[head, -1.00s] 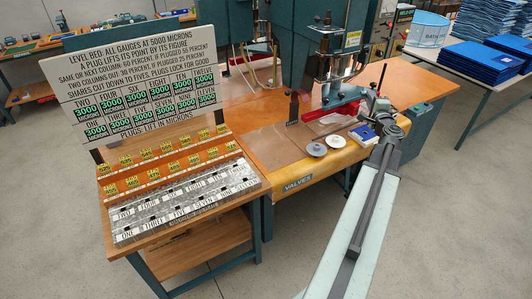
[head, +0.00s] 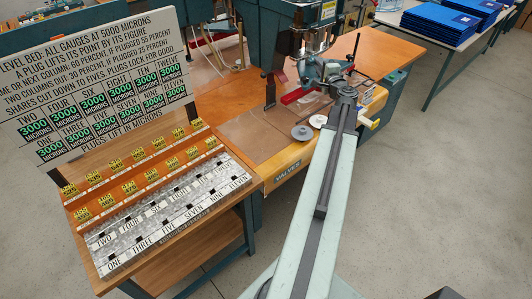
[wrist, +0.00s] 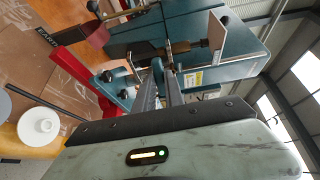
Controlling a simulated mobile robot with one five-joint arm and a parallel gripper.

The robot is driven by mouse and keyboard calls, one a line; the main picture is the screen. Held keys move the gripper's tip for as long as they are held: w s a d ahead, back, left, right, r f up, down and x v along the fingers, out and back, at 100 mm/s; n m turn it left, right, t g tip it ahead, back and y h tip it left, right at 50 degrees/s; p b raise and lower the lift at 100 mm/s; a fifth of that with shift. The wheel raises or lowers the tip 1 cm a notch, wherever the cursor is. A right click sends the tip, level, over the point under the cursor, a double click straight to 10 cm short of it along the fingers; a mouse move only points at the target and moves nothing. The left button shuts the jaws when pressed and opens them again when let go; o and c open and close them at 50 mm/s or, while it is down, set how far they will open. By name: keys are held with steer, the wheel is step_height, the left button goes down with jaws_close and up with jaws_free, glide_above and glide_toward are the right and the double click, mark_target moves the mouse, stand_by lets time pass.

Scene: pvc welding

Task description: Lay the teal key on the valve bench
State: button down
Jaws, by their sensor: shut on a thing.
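The valve bench (head: 235,133) has an orange top and a yellow front edge lettered VALVES. My arm reaches out over its right part in the head view, with my gripper (head: 338,72) in front of the press. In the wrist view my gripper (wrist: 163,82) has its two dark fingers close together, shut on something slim. The teal key is hard to make out between the fingers and against the teal press behind. I cannot tell how high it is above the bench.
The teal press (head: 285,35) with red parts stands on the bench. A grey disc (head: 302,132) and a white disc (wrist: 39,126) lie near its front edge. A gauge table with a sign board (head: 90,80) stands left. Blue stacks (head: 440,22) lie on a table back right.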

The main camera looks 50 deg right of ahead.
steer(key=w+a+f+n+g+y+b, duration=0.3)
steer(key=a+f+n+y+b, duration=0.65)
steer(key=a+f, duration=1.25)
steer(key=shift+m+y, duration=0.65)
steer(key=shift+m, duration=0.2)
steer(key=f+b, duration=0.3)
steer(key=b, duration=0.1)
steer(key=d+f+b, duration=0.1)
steer(key=f+b, duration=0.7)
steer(key=shift+d+f, duration=0.1)
steer(key=shift+d, duration=0.2)
steer(key=c, duration=1.6)
jaws_free()
